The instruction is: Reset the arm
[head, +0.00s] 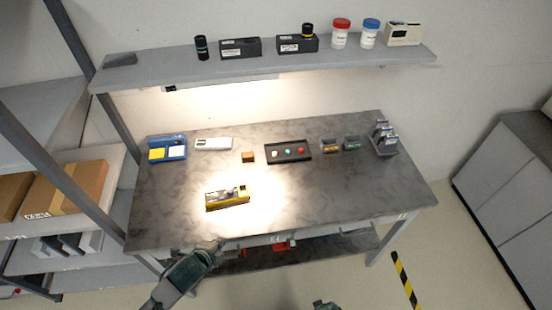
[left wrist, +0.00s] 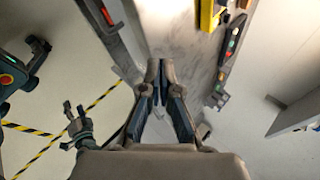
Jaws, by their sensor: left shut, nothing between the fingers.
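My left gripper (head: 214,245) is at the front edge of the grey table (head: 330,200), left of its middle. It is shut and empty; its fingertips meet in the left wrist view (left wrist: 158,65). A small part of what looks like my right arm (head: 325,305) shows at the bottom of the head view. What appears to be my right gripper (left wrist: 73,112) is small at the left of the left wrist view, and its jaws are unclear. A yellow and black device (head: 227,198) lies on the table beyond my left gripper, apart from it.
A blue holder (head: 167,148), a small orange-brown block (head: 248,157) and a black button box (head: 288,151) stand along the table's back. A shelf (head: 270,66) with jars and boxes hangs above. A rack (head: 70,170) with cartons stands left. The table's front right is clear.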

